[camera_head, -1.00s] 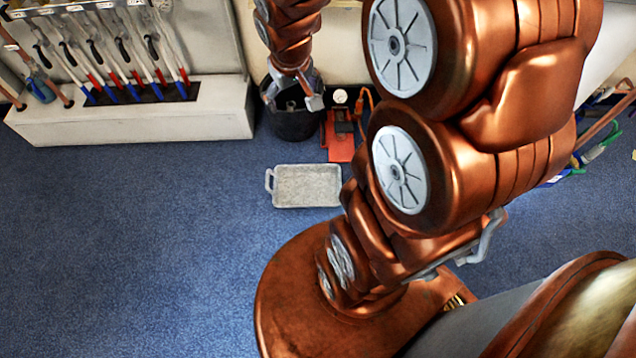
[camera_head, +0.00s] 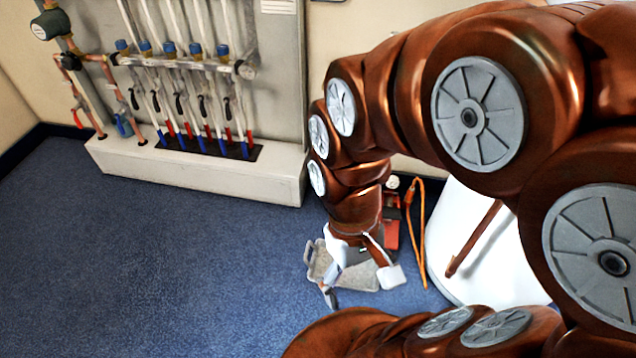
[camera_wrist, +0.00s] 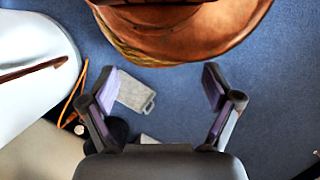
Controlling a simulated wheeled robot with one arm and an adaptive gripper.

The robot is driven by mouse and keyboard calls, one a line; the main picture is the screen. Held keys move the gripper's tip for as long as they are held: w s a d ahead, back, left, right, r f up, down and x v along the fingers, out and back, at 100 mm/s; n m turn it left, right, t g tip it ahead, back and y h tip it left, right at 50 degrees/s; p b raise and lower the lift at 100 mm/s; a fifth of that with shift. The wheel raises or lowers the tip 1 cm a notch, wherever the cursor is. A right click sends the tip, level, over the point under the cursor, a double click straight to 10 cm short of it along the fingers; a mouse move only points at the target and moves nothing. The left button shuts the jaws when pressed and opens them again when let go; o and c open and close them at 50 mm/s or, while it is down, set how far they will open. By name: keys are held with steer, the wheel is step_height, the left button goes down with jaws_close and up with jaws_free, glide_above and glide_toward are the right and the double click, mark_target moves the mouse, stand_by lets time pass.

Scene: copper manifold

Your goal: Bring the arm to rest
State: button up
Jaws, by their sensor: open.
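My gripper (camera_head: 358,282) hangs from my copper-coloured arm, fingers pointing down, in the head view. Its jaws are spread and empty. In the wrist view my gripper (camera_wrist: 160,88) shows two dark fingers with purple pads, wide apart, with blue floor between them. Behind my gripper in the head view is a grey tray (camera_head: 318,262) on the floor, partly hidden by it. The tray also shows in the wrist view (camera_wrist: 133,93), beside the left finger.
A copper manifold with pipes and valves (camera_head: 180,62) stands on a white plinth (camera_head: 200,170) at the back left. A red tool (camera_head: 392,228), an orange cable (camera_head: 421,235) and a white rounded object (camera_head: 480,250) are at the right. The blue floor at left is clear.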

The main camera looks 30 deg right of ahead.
step_height(320, 180, up, 33)
steer(key=w+t+p, duration=0.1)
steer(key=t+p, duration=0.1)
steer(key=p, duration=2.8)
steer(key=shift+w+f, duration=0.2)
steer(key=shift+d, duration=0.1)
steer(key=shift+c, duration=0.3)
